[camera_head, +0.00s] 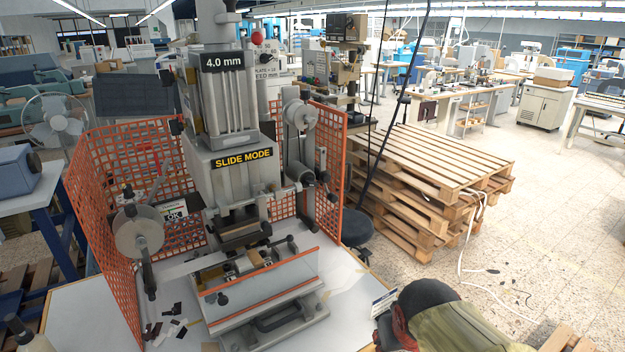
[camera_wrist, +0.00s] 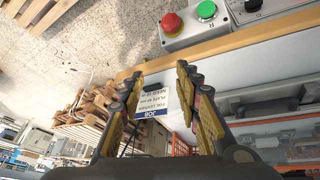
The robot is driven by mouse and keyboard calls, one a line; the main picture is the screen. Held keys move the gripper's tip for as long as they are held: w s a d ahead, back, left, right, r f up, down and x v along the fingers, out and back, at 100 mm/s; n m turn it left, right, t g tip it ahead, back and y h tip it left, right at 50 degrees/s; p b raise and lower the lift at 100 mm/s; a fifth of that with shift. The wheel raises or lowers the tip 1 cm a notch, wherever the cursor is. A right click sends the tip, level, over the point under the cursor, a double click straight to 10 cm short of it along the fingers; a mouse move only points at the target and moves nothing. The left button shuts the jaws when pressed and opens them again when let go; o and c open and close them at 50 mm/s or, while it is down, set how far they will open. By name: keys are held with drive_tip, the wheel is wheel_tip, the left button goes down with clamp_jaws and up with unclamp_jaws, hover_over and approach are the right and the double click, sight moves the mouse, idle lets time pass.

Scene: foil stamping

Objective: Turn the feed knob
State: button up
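The tall grey foil stamping press (camera_head: 232,165) stands on a white table. It bears the signs "4.0 mm" (camera_head: 222,61) and "SLIDE MODE" (camera_head: 242,158). A foil roll (camera_head: 138,232) is at its left and another (camera_head: 299,114) at its upper right; a dark-ended round part (camera_head: 307,178) sits at its right side. I cannot tell for sure which part is the feed knob. My gripper (camera_wrist: 160,75) is open and empty, its yellow-padded fingers apart. Between them shows a "JOB" card (camera_wrist: 152,98) with lines for plate and feed. My arm hides the table's front right corner in the head view.
Orange mesh guards (camera_head: 112,190) flank the press. A control box (camera_wrist: 196,28) with a red and a green button sits at the table edge. A clear guard (camera_head: 255,283) covers the press front. Stacked pallets (camera_head: 430,165) stand at right, with open floor beyond.

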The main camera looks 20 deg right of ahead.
sight(314, 184)
drive_tip(key=w+d+r+t+p, duration=0.1)
drive_tip(key=w+d+r+t, duration=0.1)
drive_tip(key=w, duration=0.5)
drive_tip(key=w+d+r+t+p, duration=0.1)
drive_tip(key=w+d+r+t, duration=0.15)
drive_tip(key=w, duration=0.55)
drive_tip(key=w+d+r+t+p, duration=0.1)
drive_tip(key=w+r+t, duration=0.2)
drive_tip(key=w, duration=0.4)
drive_tip(key=w+a+r+n+t+y, duration=0.1)
drive_tip(key=w+a+r+t+y, duration=0.1)
drive_tip(key=a+r+t+y, duration=0.25)
drive_tip(key=w+a+r+t+y, duration=0.1)
drive_tip(key=w+a+r+y, duration=0.2)
drive_tip(key=a+r, duration=0.4)
drive_tip(key=shift+d+b+x, duration=0.2)
drive_tip(key=shift+b+x, duration=0.25)
drive_tip(key=shift+x, duration=1.35)
drive_tip(key=shift+d+b+x, duration=0.15)
drive_tip(key=shift+b+x, duration=0.3)
drive_tip(key=shift+x, duration=1.35)
drive_tip(key=shift+c, duration=1.4)
clamp_jaws()
